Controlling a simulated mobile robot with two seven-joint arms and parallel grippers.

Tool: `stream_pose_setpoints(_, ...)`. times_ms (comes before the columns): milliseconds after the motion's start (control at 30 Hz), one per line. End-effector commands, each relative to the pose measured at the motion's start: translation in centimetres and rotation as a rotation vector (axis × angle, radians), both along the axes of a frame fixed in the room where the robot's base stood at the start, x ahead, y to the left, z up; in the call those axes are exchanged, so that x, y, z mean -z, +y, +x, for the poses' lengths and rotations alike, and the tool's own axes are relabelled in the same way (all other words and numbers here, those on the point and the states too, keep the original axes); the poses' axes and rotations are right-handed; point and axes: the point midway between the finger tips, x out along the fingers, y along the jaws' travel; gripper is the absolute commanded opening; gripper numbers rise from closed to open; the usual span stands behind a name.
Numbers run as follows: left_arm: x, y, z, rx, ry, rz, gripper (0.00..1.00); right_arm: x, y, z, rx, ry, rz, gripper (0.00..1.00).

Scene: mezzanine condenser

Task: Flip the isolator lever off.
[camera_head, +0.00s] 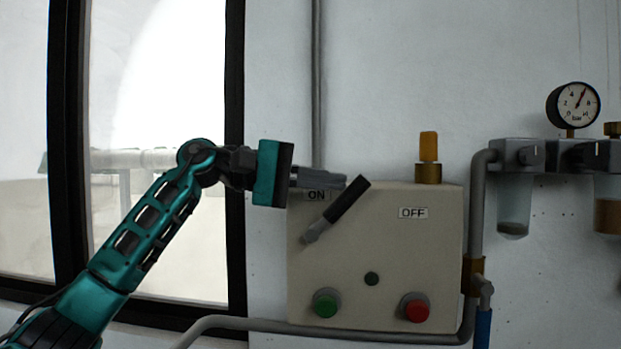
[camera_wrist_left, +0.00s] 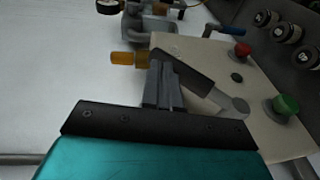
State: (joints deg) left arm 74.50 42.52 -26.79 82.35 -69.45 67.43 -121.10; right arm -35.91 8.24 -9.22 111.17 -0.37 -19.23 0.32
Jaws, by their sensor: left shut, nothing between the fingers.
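The isolator lever (camera_head: 347,200) has a black handle on a grey arm, on the front of a beige box (camera_head: 440,260). It slants up and to the right from its pivot, its handle end between the ON label (camera_head: 316,195) and the OFF label (camera_head: 413,213). My left gripper (camera_head: 340,181) is shut and empty, its fingertips at the left side of the handle's upper end. In the left wrist view the shut fingers (camera_wrist_left: 156,72) lie beside the black handle (camera_wrist_left: 183,70); I cannot tell whether they touch it. My right gripper is not in view.
A green button (camera_head: 326,302) and a red button (camera_head: 416,307) are on the box's lower front. An amber beacon (camera_head: 428,147) stands on top. Grey pipes and a pressure gauge (camera_head: 573,106) are at right; a dark-framed window is at left.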

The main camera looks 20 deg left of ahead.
Motion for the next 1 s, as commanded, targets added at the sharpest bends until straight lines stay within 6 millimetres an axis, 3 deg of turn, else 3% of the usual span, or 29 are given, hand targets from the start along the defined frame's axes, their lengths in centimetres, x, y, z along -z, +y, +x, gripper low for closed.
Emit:
stream_pose_setpoints(500, 1.9, -3.7, 0.9, 0.0, 0.004, 0.025, 0.0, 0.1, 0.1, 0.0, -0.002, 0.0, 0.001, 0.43)
stream_pose_setpoints(633, 2.5, -4.3, 1.1, -0.001, 0.033, 0.136, 0.0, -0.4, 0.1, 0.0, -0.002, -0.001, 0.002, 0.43)
stream_pose_setpoints(1000, 4.2, -5.1, 1.3, -0.001, 0.054, 0.206, 0.0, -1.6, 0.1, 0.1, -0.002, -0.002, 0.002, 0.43)
